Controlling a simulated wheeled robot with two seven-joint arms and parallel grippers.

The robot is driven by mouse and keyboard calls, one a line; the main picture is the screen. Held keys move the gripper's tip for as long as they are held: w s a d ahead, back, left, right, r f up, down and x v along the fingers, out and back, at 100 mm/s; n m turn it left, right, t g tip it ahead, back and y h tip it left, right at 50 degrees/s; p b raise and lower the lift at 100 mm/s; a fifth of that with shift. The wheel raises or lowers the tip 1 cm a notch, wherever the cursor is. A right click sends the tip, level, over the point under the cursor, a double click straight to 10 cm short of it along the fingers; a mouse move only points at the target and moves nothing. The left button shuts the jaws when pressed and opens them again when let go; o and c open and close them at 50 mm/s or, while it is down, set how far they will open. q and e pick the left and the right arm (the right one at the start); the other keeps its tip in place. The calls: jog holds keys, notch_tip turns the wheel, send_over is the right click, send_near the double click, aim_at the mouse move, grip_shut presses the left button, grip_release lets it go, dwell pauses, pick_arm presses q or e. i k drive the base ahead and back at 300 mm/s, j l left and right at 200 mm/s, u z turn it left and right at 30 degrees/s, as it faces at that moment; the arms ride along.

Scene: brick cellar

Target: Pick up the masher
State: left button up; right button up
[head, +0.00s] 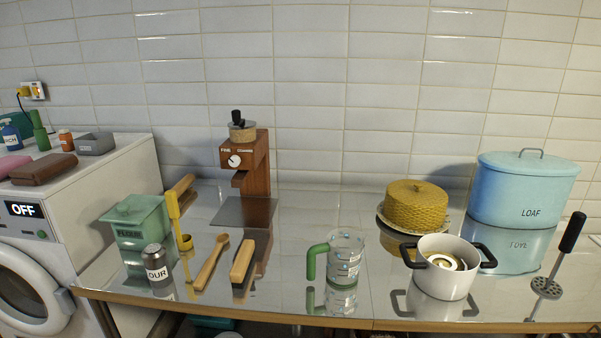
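The masher (560,253) is at the far right of the head view, on the reflective counter. It has a black handle (572,232) and a grey round perforated head (546,288). It stands tilted, handle up and to the right, head down near the counter's front edge. It is to the right of the white pot and in front of the blue LOAF bin. What holds its handle up cannot be seen. Neither of my grippers shows in the view.
The white pot (444,281) with black handles, the blue LOAF bin (520,190) and the yellow cake-like dome (414,205) stand close by. A glass measuring cup (345,256), brushes, a green canister (141,222) and a wooden grinder (253,164) stand further left. The counter's middle front is partly clear.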

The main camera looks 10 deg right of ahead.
aim_at(547, 287)
jog(key=z, duration=1.8)
